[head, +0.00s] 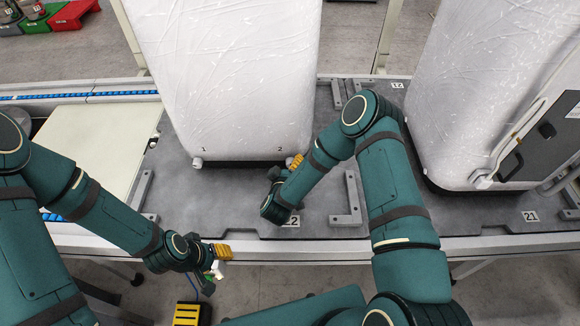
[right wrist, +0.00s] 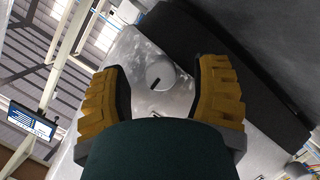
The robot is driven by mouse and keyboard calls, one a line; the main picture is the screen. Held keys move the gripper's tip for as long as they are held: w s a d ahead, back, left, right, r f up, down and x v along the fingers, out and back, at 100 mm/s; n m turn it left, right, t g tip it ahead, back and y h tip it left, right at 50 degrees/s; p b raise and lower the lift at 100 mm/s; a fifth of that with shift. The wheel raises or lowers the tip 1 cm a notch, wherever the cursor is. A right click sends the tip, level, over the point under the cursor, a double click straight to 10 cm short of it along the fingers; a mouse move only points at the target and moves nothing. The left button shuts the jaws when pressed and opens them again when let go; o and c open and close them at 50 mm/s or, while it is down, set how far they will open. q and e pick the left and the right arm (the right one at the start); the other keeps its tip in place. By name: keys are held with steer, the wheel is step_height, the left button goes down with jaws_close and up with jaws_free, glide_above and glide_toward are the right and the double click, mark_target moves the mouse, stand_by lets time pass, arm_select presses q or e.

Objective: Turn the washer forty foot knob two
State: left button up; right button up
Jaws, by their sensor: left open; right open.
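The white, film-wrapped washer (head: 230,80) stands on the grey platform, with marks 1 and 2 near its lower edge. A small white knob (head: 197,162) sits below mark 1. The spot below mark 2 is mostly hidden by my right gripper (head: 290,165). In the right wrist view, a round white knob (right wrist: 160,75) with a dark slot shows between the open yellow fingers of my right gripper (right wrist: 165,85). I cannot tell whether the fingers touch it. My left gripper (head: 218,262) is open and empty, beyond the platform's near edge.
A second white wrapped unit (head: 480,90) with a dark panel stands at the right. Grey brackets (head: 347,205) are fixed on the platform (head: 230,205). A pale panel (head: 95,145) lies at the left. Red and green bins (head: 70,14) are at the far left.

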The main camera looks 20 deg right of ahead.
steer(key=shift+c, duration=0.4)
jaws_close()
steer(key=shift+r, duration=0.1)
steer(key=shift+m+y+p, duration=0.35)
steer(key=shift+m+y, duration=0.05)
steer(key=shift+m, duration=0.5)
steer(key=shift+d+m+y, duration=0.15)
steer(key=shift+m+y, duration=0.55)
steer(key=shift+m, duration=0.2)
steer(key=m+t+y, duration=0.1)
steer(key=m+y, duration=0.1)
steer(key=m, duration=0.2)
steer(key=shift+d+m+b, duration=0.1)
steer(key=shift+m+b, duration=0.2)
steer(key=shift+b, duration=0.05)
steer(key=shift+y, duration=0.3)
